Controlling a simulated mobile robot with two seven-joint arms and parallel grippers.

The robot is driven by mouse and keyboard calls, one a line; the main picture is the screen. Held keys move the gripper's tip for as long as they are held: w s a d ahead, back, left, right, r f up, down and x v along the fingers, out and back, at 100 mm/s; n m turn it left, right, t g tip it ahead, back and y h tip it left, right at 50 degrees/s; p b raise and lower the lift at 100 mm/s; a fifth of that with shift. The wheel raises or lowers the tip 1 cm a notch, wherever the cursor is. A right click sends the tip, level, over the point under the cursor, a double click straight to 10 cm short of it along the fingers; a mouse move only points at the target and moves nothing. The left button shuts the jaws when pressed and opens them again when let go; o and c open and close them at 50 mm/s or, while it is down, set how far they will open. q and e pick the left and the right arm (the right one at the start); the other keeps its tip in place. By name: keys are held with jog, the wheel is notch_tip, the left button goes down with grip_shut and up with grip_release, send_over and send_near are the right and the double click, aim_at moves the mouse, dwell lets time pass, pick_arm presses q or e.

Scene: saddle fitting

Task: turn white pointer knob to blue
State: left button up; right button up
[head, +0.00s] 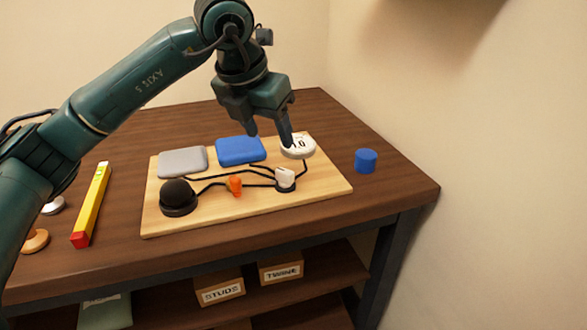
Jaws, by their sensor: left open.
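The white pointer knob (285,176) sits on a dark round base on the wooden board (250,204), right of the middle. It is too small to tell which way it points. A blue pad (240,150) lies at the back of the board, with a grey pad (182,162) to its left. My left gripper (270,139) is open and empty, fingers down, above the back of the board. It is behind the knob and apart from it. One finger overlaps a white round gauge (299,150) in the picture; I cannot tell if they touch. My right gripper is out of view.
The board also bears a black dome (177,195), an orange piece (235,184) and black cables. A blue cylinder (366,160) stands right of the board. A yellow level-like bar (92,204) lies left. The table's right back corner is clear; a wall (470,120) rises beyond.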

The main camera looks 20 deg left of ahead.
aim_at(284, 171)
pick_arm(q)
jog(key=x, duration=1.1)
jog(key=shift+d+f, duration=0.1)
jog(key=shift+f, duration=0.15)
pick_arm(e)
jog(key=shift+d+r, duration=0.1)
pick_arm(q)
jog(key=shift+c, duration=0.2)
jog(key=c, duration=0.9)
jog(key=shift+c, duration=0.2)
